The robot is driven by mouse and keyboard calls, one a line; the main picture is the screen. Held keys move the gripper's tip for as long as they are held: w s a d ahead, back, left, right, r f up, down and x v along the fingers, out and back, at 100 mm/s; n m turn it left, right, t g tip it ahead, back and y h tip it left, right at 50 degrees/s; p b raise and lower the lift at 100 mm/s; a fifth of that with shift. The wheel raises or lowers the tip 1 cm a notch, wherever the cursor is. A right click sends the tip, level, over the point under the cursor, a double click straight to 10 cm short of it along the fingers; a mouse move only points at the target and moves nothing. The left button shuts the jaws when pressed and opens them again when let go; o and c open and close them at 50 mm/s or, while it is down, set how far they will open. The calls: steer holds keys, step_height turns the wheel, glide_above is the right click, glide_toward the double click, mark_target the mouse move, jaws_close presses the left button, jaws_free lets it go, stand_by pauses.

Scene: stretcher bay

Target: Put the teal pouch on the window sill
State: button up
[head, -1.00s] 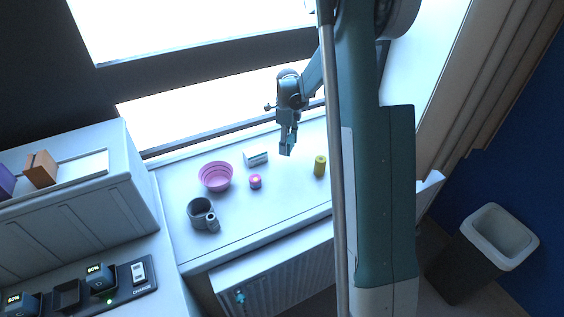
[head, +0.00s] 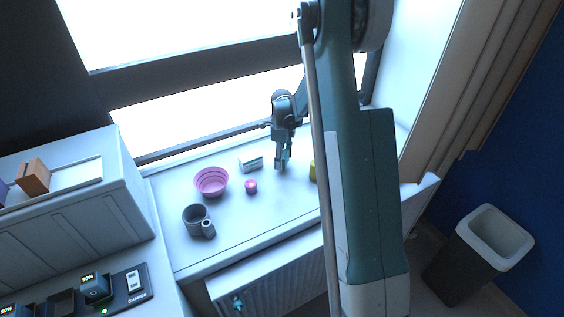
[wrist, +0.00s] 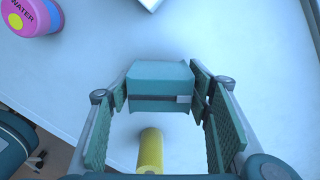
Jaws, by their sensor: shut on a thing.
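The teal pouch (wrist: 160,82) is a small boxy bag with a dark band and a pale tag. In the wrist view it sits between the fingertips of my gripper (wrist: 160,90), which is shut on it. In the head view my gripper (head: 282,165) points down over the white window sill (head: 240,215), just right of a white box. The pouch is small there and hard to tell from the fingers. I cannot tell whether its underside touches the sill.
On the sill are a pink bowl (head: 211,182), a grey mug (head: 195,217), a pink-purple can (head: 251,187), a white box (head: 250,164) and a yellow cylinder (head: 313,171), partly hidden by my arm. The sill's front middle is clear. A bin (head: 470,255) stands at the right.

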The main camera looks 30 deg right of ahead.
steer(key=shift+f, duration=0.75)
steer(key=shift+f, duration=0.2)
steer(key=o, duration=1)
steer(key=shift+c, duration=0.2)
steer(key=shift+r, duration=0.2)
step_height(320, 180, up, 12)
steer(key=shift+r, duration=0.1)
